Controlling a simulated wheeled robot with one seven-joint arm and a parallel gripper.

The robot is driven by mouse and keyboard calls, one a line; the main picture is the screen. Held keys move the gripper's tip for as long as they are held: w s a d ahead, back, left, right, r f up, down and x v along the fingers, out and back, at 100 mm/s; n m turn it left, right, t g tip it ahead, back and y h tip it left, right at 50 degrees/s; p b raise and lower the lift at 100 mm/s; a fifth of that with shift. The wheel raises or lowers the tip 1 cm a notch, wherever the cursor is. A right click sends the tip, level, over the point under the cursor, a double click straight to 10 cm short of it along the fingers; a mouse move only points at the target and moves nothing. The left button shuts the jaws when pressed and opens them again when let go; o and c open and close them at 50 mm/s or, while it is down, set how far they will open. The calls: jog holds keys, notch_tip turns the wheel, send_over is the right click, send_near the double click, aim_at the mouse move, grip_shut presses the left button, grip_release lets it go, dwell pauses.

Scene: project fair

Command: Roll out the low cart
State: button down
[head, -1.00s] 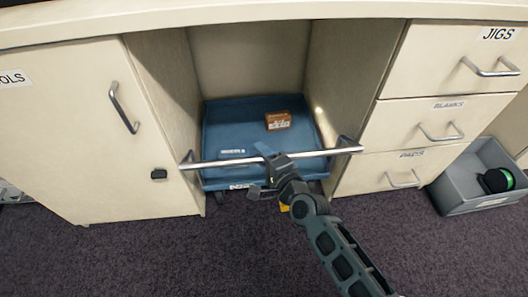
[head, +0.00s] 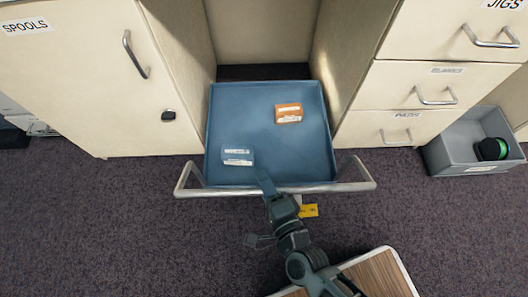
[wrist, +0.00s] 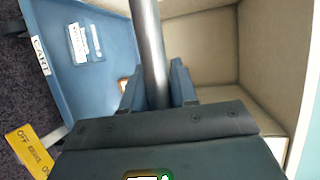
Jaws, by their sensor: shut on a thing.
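The low cart (head: 268,169) is a blue tray on the floor, partly out of the open bay between the cabinet and the drawers. Its metal bar handle (head: 340,187) runs across the front. The wrist view shows the bar (wrist: 148,45) between the two fingers (wrist: 158,88) and a "CART" label (wrist: 40,56) on the tray. An orange-brown box (head: 289,113) and a blue item with white labels (head: 238,156) lie in the tray.
A wood-topped surface (head: 380,275) is at the front. Carpet left of the cart is clear.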

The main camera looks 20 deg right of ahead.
jog(key=s+a, duration=0.3)
jog(key=s, duration=0.8)
jog(key=shift+s+a, duration=0.25)
jog(key=shift+a, duration=0.15)
jog(key=c, duration=1)
grip_release()
jog(key=shift+o, duration=0.2)
jog(key=s+r, duration=0.1)
jog(key=s, duration=0.6)
jog(key=shift+s+d+r, duration=0.2)
jog(key=shift+s+d, duration=0.1)
jog(key=shift+d, duration=0.05)
